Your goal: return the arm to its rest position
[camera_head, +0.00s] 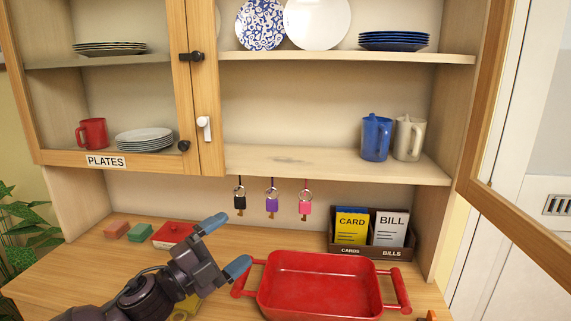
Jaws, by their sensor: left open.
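My left gripper (226,246) is in the lower middle of the head view, above the wooden counter. Its two blue-tipped fingers are spread apart with nothing between them. The lower fingertip is close to the left handle of the red baking dish (318,285); I cannot tell whether they touch. The dish looks empty. My left arm (150,296) reaches in from the bottom left and hides part of the counter and most of a yellow thing (187,306) beneath it. My right gripper is not in view.
A wall cabinet (322,165) with plates and mugs hangs above; its right door (520,230) stands open. Several keys (271,203) hang beneath. A card holder (370,252), a red lidded box (172,234) and two sponges (127,231) stand at the counter's back.

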